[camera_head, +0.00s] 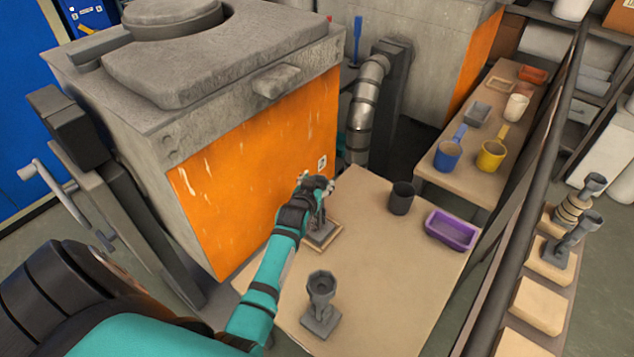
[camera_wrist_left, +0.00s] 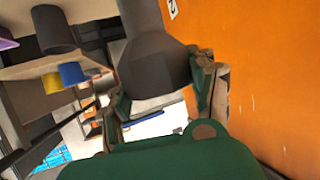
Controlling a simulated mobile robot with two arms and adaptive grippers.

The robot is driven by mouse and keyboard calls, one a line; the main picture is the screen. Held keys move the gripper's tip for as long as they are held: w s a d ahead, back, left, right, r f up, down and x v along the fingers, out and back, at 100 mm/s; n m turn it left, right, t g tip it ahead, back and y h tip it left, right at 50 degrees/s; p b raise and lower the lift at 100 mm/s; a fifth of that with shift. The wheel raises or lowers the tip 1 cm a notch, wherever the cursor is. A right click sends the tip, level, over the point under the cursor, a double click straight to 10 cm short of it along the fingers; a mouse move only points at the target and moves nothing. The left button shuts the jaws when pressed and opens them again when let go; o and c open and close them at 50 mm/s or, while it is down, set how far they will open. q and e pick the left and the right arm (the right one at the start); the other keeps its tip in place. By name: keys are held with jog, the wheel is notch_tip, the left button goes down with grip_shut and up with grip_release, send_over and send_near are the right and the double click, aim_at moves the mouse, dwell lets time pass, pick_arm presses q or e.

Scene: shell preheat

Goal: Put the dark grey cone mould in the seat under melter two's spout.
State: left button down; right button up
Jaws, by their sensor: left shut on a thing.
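My left gripper (camera_head: 318,185) is in front of the orange melter face (camera_head: 255,180). It is shut on a dark grey mould, whose faceted body fills the gap between the fingers in the left wrist view (camera_wrist_left: 155,68). In the head view the mould's square grey base (camera_head: 321,233) shows below the gripper, at the tan square seat frame (camera_head: 322,246) on the table. The base looks upright and level; I cannot tell whether it rests fully inside the frame. The fingers hide the mould's top. The spout is not clearly visible. My right gripper is not in view.
A second grey mould (camera_head: 320,297) stands on the near part of the table (camera_head: 390,290). A dark cup (camera_head: 401,198) and a purple tray (camera_head: 452,232) stand to the right. A dark rail (camera_head: 535,160) runs along the right side. The table's right front is clear.

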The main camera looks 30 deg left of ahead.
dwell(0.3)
pick_arm(q)
jog(key=shift+c, duration=1.9)
grip_release()
jog(key=shift+f, duration=0.1)
jog(key=v, duration=1.2)
jog(key=shift+b, duration=0.35)
